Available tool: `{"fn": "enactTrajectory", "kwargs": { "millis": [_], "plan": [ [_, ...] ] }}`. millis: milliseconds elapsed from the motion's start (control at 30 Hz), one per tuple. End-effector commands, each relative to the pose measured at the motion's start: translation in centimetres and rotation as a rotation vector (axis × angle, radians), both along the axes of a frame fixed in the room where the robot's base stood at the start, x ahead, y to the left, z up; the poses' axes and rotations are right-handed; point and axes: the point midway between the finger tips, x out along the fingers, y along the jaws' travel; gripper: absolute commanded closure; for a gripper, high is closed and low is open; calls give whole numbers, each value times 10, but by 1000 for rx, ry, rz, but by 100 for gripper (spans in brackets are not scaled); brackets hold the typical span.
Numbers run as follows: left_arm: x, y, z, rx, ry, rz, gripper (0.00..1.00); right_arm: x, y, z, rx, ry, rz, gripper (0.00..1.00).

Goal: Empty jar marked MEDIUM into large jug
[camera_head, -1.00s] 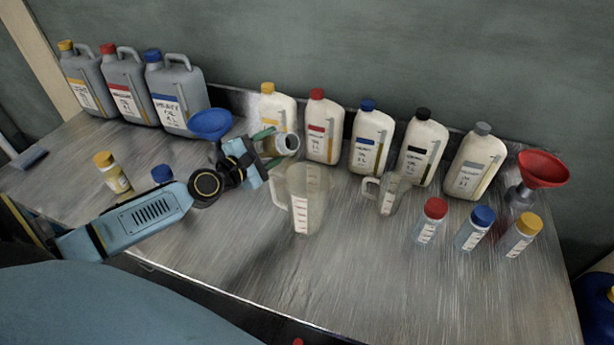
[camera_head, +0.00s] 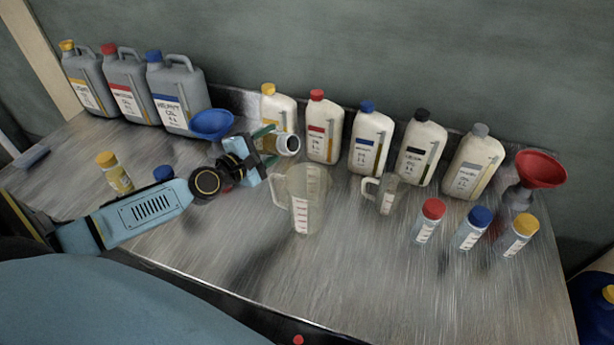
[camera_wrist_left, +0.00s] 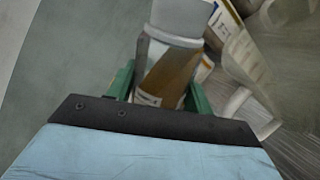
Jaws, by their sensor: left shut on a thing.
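My left gripper (camera_head: 267,147) is shut on a small jar (camera_head: 283,144), tilted onto its side with its mouth pointing right. In the left wrist view the jar (camera_wrist_left: 168,80) shows amber-brown contents and a pale neck between green fingers. Its label is too small to read, so I cannot confirm MEDIUM. The large jug (camera_head: 303,195), clear with a handle on its left, stands upright just below and right of the jar's mouth. I see no clear stream of oil. The jug also shows in part at the right of the left wrist view (camera_wrist_left: 245,60). My right gripper is not in view.
A smaller jug (camera_head: 386,195) stands right of the large one. White bottles (camera_head: 371,140) line the back, close behind the jar. A blue funnel (camera_head: 211,124) stands behind the gripper. Capped jars (camera_head: 472,230) and a red funnel (camera_head: 541,168) stand at right.

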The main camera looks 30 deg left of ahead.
Motion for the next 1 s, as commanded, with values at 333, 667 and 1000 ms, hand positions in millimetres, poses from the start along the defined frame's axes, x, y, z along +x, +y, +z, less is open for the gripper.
{"fn": "enactTrajectory", "kwargs": {
  "millis": [333,667,1000],
  "plan": [
    [0,1,0,48,-6,0,76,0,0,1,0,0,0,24],
    [0,1,-1,93,-10,0,76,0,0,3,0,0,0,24],
    [0,2,-2,139,-15,1,76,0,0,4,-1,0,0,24]
  ]
}}
